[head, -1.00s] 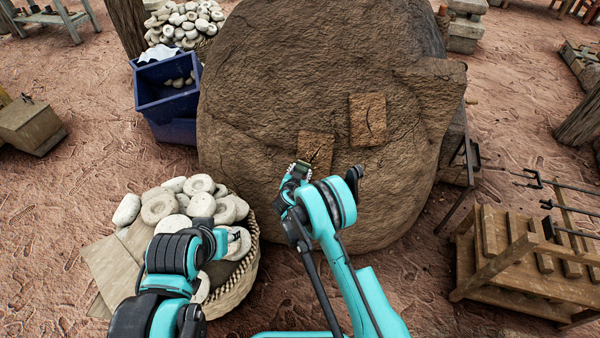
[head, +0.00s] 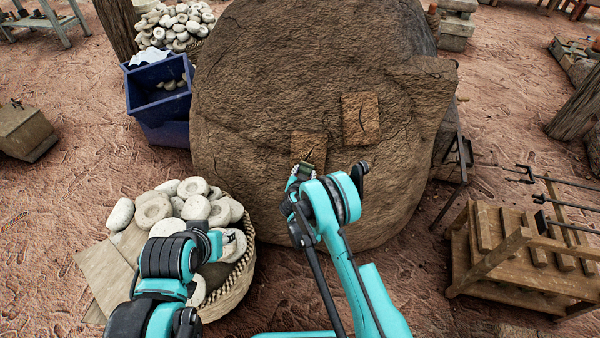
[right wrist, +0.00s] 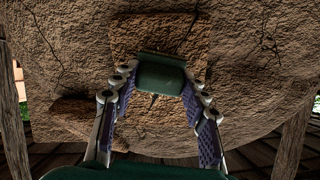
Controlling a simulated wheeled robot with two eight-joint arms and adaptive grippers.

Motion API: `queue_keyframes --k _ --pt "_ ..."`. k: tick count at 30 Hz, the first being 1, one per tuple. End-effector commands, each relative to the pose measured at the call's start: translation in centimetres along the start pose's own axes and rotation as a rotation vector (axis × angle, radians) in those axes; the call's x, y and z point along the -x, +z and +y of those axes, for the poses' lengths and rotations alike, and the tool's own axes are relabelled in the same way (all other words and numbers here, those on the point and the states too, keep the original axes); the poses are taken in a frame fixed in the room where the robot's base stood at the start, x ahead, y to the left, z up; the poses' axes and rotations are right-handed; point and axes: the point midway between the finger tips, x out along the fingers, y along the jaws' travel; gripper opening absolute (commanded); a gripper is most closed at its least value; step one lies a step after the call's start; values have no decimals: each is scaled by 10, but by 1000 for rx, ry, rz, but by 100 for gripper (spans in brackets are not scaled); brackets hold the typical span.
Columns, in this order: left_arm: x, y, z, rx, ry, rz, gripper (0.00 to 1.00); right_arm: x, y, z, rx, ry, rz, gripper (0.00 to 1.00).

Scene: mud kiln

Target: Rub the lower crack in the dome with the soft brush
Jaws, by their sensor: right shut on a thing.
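The brown mud dome (head: 270,75) fills the middle of the head view. A lighter square patch with the lower crack (head: 310,144) is low on its face; the right wrist view shows the crack (right wrist: 188,34) running down behind the brush. A second patch with the upper crack (head: 361,119) is up and to the right. My right gripper (head: 304,171) is shut on the dark green soft brush (right wrist: 161,73), held in front of the lower patch. Its bristles are hidden, so I cannot tell contact. My left gripper (head: 226,242) is over the basket, its jaws unclear.
A woven basket (head: 236,283) of pale ring-shaped stones stands at the lower left beside flat boards (head: 106,268). A blue bin (head: 165,105) is left of the dome. A wooden rack (head: 520,262) and metal tools are at the right. Bare ground lies between.

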Motion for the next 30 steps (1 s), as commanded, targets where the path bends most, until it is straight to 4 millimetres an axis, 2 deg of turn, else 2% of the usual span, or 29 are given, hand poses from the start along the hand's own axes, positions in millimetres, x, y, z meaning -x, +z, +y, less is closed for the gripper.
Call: queue_keyframes --k 15,24,30 --pt "0 0 0 0 0 0 40 -2 -9 35 -1 0 0 21" --pt "2 -1 0 0 0 0 40 -4 -22 33 0 1 0 21" --pt "1 0 0 0 0 0 40 -5 -20 24 1 -3 1 21"
